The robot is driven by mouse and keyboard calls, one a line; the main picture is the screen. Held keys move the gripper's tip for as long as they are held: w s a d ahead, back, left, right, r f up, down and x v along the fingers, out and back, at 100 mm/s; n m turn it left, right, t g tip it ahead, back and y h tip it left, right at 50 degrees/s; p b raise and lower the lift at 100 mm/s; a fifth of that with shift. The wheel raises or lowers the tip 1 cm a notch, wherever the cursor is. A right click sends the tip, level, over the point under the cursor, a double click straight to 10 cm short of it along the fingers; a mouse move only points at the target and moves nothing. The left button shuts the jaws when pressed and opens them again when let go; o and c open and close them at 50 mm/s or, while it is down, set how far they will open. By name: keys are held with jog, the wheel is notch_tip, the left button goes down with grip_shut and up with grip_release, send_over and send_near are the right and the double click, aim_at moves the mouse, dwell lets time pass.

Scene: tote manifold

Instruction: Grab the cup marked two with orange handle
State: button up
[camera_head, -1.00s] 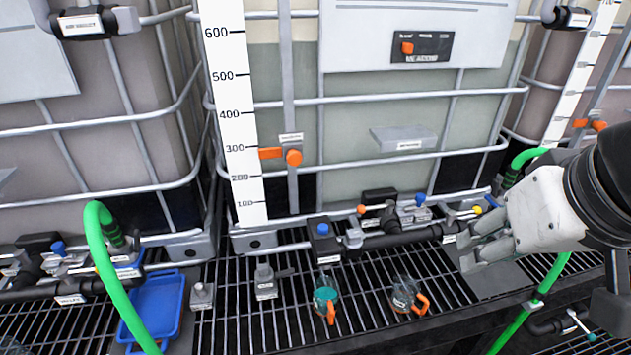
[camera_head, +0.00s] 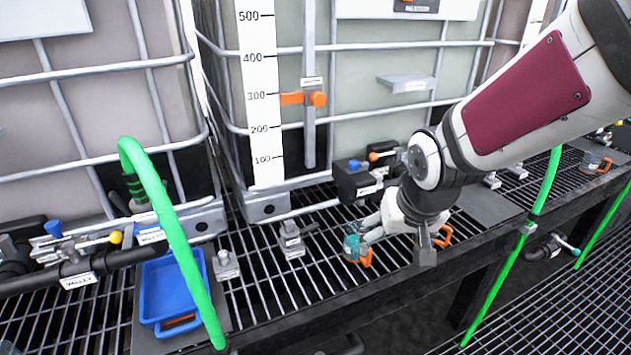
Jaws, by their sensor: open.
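A clear cup with teal content (camera_head: 351,246) and an orange handle stands on the black grating, in the middle of the picture. My gripper (camera_head: 367,232) comes in from the right, its open fingers right by this cup's upper right side; whether they touch it, I cannot tell. A second cup's orange handle (camera_head: 446,236) shows just right of my gripper, which hides most of that cup. Another cup with an orange handle (camera_head: 602,165) stands farther right. I cannot read a number on any cup.
A blue tray (camera_head: 150,290) lies at lower left beside a green hose (camera_head: 180,245). Grey fittings (camera_head: 292,240) stand left of the teal cup. Black valve blocks (camera_head: 350,180) and the caged tank with its scale (camera_head: 262,120) stand behind. The grating's front edge is close below the cups.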

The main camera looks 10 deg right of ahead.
aim_at(358, 243)
jog(key=a+b+x, duration=0.2)
jog(key=b+x, duration=0.5)
jog(key=x, duration=1.5)
jog(key=w, duration=0.5)
jog(key=w+d, duration=0.1)
jog(key=w, duration=0.1)
jog(key=shift+w+f, duration=0.15)
jog(key=shift+w, duration=0.25)
jog(key=w, duration=0.3)
jog(key=shift+w+d, duration=0.25)
jog(key=shift+w, duration=0.05)
jog(key=shift+b+x, duration=0.5)
jog(key=shift+x, duration=1.05)
jog(key=c, duration=1.6)
jog(key=shift+o, duration=0.2)
